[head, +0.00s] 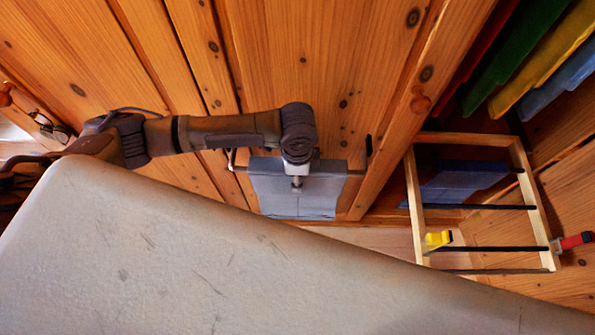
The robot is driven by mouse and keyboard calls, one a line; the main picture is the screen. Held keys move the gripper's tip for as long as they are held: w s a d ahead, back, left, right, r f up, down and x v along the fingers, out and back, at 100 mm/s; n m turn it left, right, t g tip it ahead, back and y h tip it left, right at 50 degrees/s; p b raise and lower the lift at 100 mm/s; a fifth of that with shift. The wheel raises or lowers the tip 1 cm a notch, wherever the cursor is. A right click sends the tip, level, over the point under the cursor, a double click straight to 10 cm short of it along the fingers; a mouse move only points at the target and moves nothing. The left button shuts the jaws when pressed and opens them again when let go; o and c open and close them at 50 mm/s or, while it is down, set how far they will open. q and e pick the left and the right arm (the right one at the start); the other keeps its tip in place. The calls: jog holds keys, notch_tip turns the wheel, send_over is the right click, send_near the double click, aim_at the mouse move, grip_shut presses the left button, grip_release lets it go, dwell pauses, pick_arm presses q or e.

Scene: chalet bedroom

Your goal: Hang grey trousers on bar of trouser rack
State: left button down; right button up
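The grey trousers (275,187) hang folded over a thin metal rail (236,166) at the wooden door. My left gripper (297,184) is at their upper middle, pointing down; its fingers are small and partly hidden by the wrist, so I cannot tell whether they are shut on the cloth. The trouser rack (411,190) is a pale wooden frame with several dark bars to the right. Blue-grey folded cloth (462,180) lies over its rear part. A front bar (485,249) is bare. My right gripper is not in view.
A yellow clip-like piece (438,239) sits at the rack's left side and a red one (576,240) at its right. Green (515,55) and yellow (545,60) garments hang above the rack. A door edge with a knob (420,104) stands between trousers and rack.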

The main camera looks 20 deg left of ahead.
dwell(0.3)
pick_arm(q)
jog(key=shift+c, duration=2.3)
grip_release()
jog(key=shift+f, duration=0.1)
notch_tip(320, 180, up, 12)
jog(key=shift+r, duration=0.1)
